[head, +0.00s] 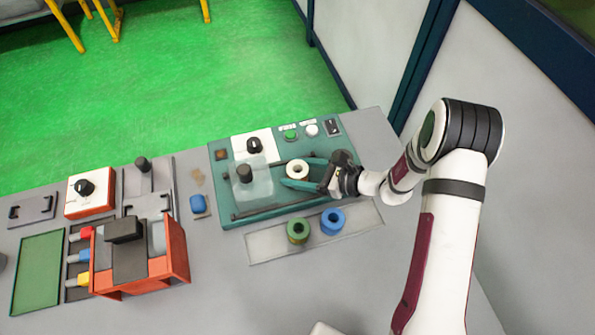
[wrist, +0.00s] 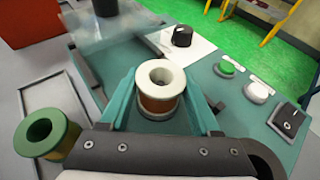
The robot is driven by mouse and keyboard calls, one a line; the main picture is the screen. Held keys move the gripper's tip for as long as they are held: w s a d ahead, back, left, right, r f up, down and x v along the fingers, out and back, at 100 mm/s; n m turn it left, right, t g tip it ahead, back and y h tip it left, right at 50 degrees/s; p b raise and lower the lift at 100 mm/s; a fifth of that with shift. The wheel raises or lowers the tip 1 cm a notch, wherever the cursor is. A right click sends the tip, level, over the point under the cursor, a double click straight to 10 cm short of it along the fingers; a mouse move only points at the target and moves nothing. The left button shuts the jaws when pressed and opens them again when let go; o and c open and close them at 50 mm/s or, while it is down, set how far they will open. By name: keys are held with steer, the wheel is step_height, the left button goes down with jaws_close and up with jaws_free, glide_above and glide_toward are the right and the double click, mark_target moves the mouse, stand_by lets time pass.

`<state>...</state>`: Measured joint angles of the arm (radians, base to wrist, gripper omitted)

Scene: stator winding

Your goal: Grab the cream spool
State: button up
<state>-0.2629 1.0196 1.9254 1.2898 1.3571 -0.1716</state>
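The cream spool (head: 297,169) has a cream top flange and, in the wrist view (wrist: 160,77), a copper-orange wound body. It stands upright on the teal machine base (head: 262,212). My gripper (head: 298,171) reaches in from the right with its two teal fingers on either side of the spool. In the wrist view my gripper (wrist: 161,88) is spread around the spool, which sits between the fingers near their tips. The fingers look open; whether one touches the spool is hard to tell. The spool's lower part is partly hidden.
A green spool (head: 298,230) and a blue spool (head: 333,221) stand on a grey strip in front of the machine. A clear guard with a black knob (head: 244,173) is left of the cream spool. A green button (head: 290,134) and switches are behind it. An orange fixture (head: 170,255) stands farther left.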

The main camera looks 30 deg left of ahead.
jaws_close()
steer(key=shift+r, duration=0.1)
